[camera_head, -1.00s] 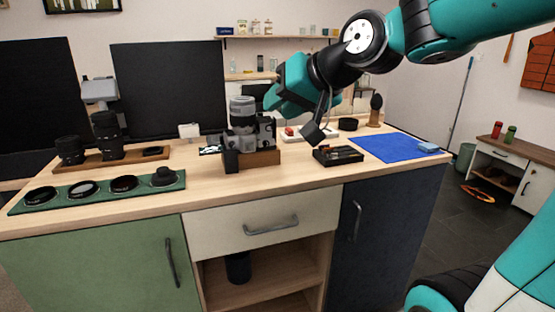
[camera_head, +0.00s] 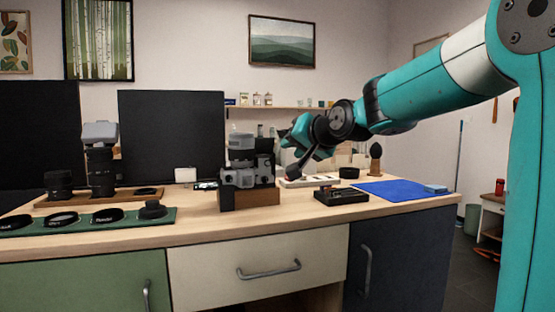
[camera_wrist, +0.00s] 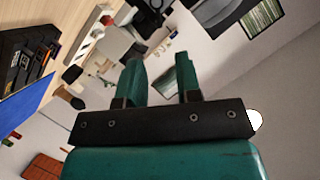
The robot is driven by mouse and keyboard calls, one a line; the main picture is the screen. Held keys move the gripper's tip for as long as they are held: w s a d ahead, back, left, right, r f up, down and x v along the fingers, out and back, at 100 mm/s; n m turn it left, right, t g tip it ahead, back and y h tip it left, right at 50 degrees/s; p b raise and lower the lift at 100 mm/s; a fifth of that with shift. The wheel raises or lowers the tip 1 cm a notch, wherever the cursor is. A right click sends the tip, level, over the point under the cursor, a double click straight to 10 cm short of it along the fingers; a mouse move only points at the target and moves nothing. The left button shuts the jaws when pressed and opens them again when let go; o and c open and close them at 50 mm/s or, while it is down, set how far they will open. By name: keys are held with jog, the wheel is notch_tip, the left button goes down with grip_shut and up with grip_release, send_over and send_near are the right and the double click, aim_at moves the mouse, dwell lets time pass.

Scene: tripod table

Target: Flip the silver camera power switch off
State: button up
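The silver camera (camera_head: 247,170) stands on a wooden block (camera_head: 262,196) near the middle of the worktop, with a grey lens-like cylinder on its top. Its power switch is too small to make out. My gripper (camera_head: 285,133) is above and to the right of the camera, apart from it, pointing left in the head view. In the wrist view my gripper (camera_wrist: 161,78) shows two teal fingers held apart with nothing between them. I cannot surely pick out the silver camera in the wrist view.
A black tray of small tools (camera_head: 342,196) and a blue mat (camera_head: 392,190) lie right of the camera. A green mat with filters (camera_head: 98,229) and dark lenses (camera_head: 59,184) are left. Monitors (camera_head: 172,137) stand behind. The front worktop is clear.

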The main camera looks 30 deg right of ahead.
aim_at(272, 157)
jog(key=x, duration=0.8)
jog(key=shift+b, duration=0.35)
jog(key=shift+c, duration=0.5)
grip_shut()
